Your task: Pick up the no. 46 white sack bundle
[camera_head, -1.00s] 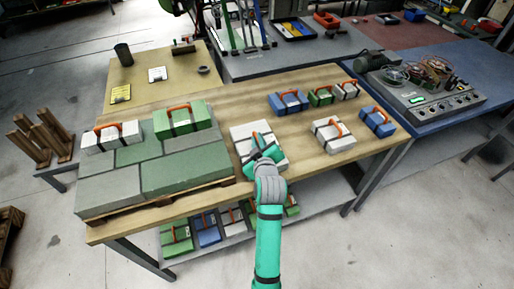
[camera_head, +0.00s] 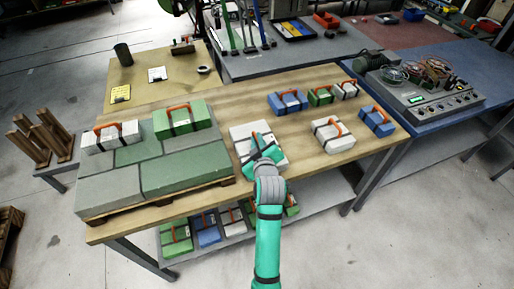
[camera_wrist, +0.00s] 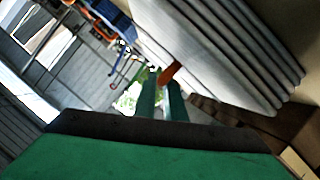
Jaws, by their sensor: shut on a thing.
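A white sack bundle (camera_head: 240,133) lies on the wooden table, partly hidden by my gripper and wrist. My gripper (camera_head: 258,143) is over its top at the handle. In the wrist view the layered grey-white side of the bundle (camera_wrist: 215,50) fills the upper right. There my gripper's fingers (camera_wrist: 162,98) are closed on the orange-red handle (camera_wrist: 169,73). No number is readable on the bundle. Other white bundles with orange handles stand on the table at the right (camera_head: 334,136), at the back right (camera_head: 346,90) and on the stacked pallet (camera_head: 113,139).
A pallet (camera_head: 155,198) of green and grey sacks stands close to the left. Blue bundles (camera_head: 288,103) (camera_head: 377,121) and green bundles (camera_head: 320,95) (camera_head: 178,120) stand around. More bundles lie on the lower shelf (camera_head: 207,230). Bare table (camera_head: 305,150) separates the held bundle from the right-hand white one.

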